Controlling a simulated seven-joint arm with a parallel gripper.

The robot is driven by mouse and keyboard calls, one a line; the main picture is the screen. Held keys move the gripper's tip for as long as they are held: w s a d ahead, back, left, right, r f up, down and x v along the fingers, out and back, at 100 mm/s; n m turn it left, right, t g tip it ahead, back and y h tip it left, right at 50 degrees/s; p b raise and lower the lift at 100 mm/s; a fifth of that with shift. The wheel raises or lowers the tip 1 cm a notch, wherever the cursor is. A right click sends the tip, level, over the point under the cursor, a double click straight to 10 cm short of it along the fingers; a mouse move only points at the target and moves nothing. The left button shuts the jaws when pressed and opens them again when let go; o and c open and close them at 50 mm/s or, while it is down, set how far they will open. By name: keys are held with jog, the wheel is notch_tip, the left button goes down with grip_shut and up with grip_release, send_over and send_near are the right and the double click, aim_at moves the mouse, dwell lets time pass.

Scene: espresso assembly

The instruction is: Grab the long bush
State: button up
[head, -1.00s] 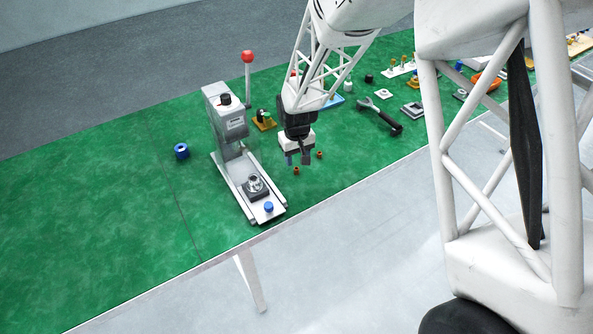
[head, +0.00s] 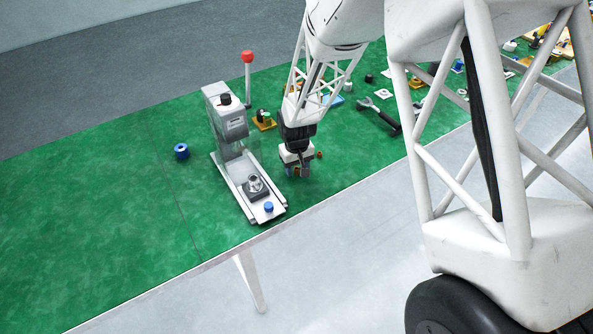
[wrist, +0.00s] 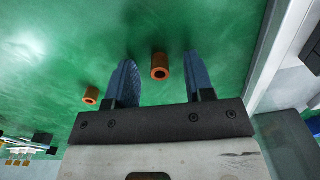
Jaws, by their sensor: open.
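Two orange-brown hollow bushes stand on the green mat. In the wrist view the larger, longer-looking one, which I take as the long bush (wrist: 160,66), is in the gap between my fingers, with clear space on both sides. The smaller bush (wrist: 91,95) is outside the left finger; it also shows in the head view (head: 319,155), just right of my gripper. My gripper (wrist: 160,60) is open and points down. In the head view my gripper (head: 297,173) is low over the mat and its fingers mostly hide the long bush.
A grey lever press (head: 232,140) with a red-knobbed handle stands just left of my gripper. A blue ring (head: 181,151) lies farther left. A dark-handled tool (head: 381,115) and several small parts lie to the right. The table's front edge is close by.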

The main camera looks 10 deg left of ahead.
aim_at(297, 170)
grip_shut()
jog(key=shift+r, duration=0.2)
dwell(0.3)
jog(key=shift+r, duration=0.85)
jog(key=shift+s+d+r, duration=0.2)
jog(key=shift+s+r, duration=0.15)
jog(key=shift+r, duration=0.4)
jog(key=s+d+r, duration=0.1)
jog(key=s+d, duration=0.6)
jog(key=s, duration=0.6)
jog(key=shift+s+d+r, duration=0.15)
jog(key=shift+s+r, duration=0.05)
